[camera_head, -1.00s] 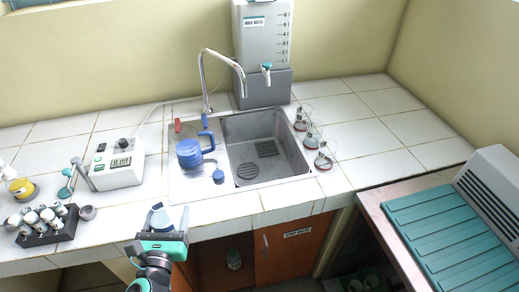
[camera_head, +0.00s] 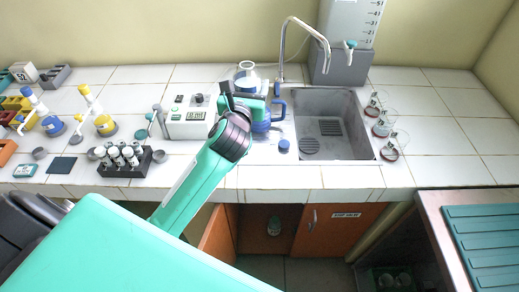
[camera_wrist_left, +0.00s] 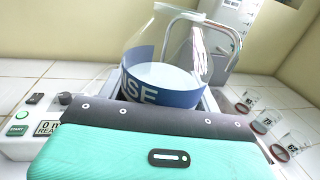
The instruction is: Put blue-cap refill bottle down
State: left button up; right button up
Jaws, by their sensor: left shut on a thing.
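My left gripper (camera_head: 248,98) reaches over the counter beside the sink, shut on a clear bottle (camera_head: 247,70) with a blue band. In the left wrist view, the bottle (camera_wrist_left: 165,75) stands just beyond the gripper body, roughly upright, its blue label ending in "NSE" and pale liquid inside. Its base and the fingertips are hidden, so I cannot tell whether it touches the counter. A round blue cap (camera_head: 283,145) lies on the counter left of the sink. My right gripper is not in view.
A blue jug (camera_head: 262,124) stands partly behind my gripper. The white meter (camera_head: 188,120) is to the left, the sink (camera_head: 340,105) and tap (camera_head: 303,38) to the right. A tube rack (camera_head: 130,162) and several flasks fill the left counter.

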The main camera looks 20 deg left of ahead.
pick_arm(q)
jog(key=shift+w+r, duration=0.55)
jog(key=shift+r, duration=0.1)
notch_tip(320, 180, down, 19)
jog(key=shift+d+f+b, duration=0.1)
jog(key=shift+f+b, duration=0.05)
jog(key=shift+b, duration=0.95)
jog(key=shift+f, duration=0.2)
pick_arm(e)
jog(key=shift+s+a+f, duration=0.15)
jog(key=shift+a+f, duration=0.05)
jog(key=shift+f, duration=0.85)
pick_arm(q)
jog(key=shift+f, duration=0.1)
jog(key=o, duration=1.3)
jog(key=shift+f, duration=0.1)
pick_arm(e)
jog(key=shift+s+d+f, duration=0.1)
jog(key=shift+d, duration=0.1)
